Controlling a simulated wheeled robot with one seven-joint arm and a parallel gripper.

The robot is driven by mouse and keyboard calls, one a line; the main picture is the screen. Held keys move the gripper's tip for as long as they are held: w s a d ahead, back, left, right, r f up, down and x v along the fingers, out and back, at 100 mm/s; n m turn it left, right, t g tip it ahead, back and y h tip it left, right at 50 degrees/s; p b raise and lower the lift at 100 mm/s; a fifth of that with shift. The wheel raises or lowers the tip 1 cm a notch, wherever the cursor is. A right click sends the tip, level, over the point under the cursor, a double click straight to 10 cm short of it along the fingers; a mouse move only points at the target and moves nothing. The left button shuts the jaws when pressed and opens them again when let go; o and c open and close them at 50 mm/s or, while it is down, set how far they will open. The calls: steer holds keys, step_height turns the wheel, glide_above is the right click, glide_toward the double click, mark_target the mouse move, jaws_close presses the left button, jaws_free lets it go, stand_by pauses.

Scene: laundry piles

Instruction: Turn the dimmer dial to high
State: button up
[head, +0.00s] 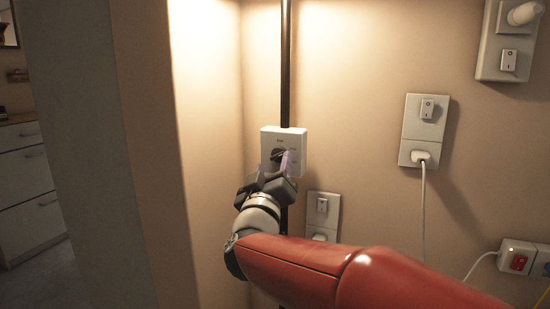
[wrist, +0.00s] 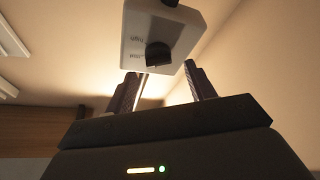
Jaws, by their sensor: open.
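The dimmer is a white wall box (head: 298,139) with small dark lettering on its face. Its black dial (head: 278,154) shows on the front, partly behind my gripper (head: 273,163). In the wrist view the box (wrist: 182,22) hangs just beyond the fingertips, and the dial (wrist: 157,54) shows between and a little above the two fingers (wrist: 161,75). My gripper is open and empty, its fingers apart. It is close in front of the dial, but I cannot tell whether it touches.
A black vertical conduit (head: 286,70) runs up from the box. A switched socket with a plug (head: 422,132) is to the right, another socket (head: 322,213) is below. A wall corner (head: 205,150) stands close on the left. A power strip (head: 520,259) is at lower right.

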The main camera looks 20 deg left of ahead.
mark_target(278, 156)
steer(key=shift+x, duration=1.5)
